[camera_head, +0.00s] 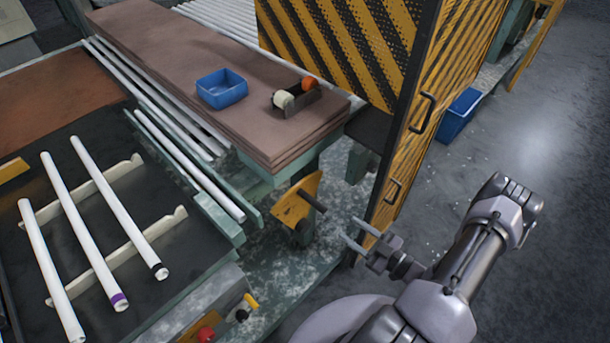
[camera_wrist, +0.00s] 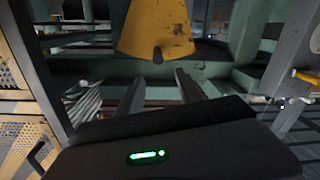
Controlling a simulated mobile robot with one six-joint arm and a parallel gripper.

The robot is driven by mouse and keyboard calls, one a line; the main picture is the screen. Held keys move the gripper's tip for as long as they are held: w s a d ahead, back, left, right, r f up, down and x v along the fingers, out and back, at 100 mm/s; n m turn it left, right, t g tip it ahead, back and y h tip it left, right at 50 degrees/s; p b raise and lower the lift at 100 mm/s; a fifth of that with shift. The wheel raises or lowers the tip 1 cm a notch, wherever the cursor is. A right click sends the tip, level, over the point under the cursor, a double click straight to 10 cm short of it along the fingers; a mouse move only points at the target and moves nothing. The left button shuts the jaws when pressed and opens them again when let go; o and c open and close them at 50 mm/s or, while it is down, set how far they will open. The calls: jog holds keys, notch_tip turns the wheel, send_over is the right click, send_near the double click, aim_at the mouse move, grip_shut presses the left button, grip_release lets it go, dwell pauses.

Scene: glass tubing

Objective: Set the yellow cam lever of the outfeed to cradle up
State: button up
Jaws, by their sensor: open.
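The yellow cam lever (camera_head: 297,202) is a worn yellow plate with a dark handle bar (camera_head: 313,200), below the front end of the brown-topped bench. The bar sticks out to the right and slightly down. My gripper (camera_head: 357,232) is open and empty, just right of the bar, with a gap between them. In the wrist view the yellow plate (camera_wrist: 155,30) shows as a wide fan shape. The bar's dark round end (camera_wrist: 157,58) is centred just beyond my open fingers (camera_wrist: 160,80). The cradle (camera_head: 110,222) has pale notched rails carrying white tubes (camera_head: 75,225).
A black-and-yellow striped guard door (camera_head: 405,120) with handles stands close behind my gripper. A blue tray (camera_head: 221,88) and a tape dispenser (camera_head: 295,96) sit on the brown top (camera_head: 190,60). A red button (camera_head: 205,333) and small yellow-tipped lever (camera_head: 250,301) are at lower left.

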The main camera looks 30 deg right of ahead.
aim_at(299, 191)
jog(key=shift+m+h, duration=0.3)
jog(key=shift+m, duration=0.4)
jog(key=b+x, duration=0.1)
jog(key=x, duration=0.7)
jog(key=b+x, duration=0.2)
jog(key=x, duration=0.7)
jog(key=shift+f, duration=0.25)
grip_shut()
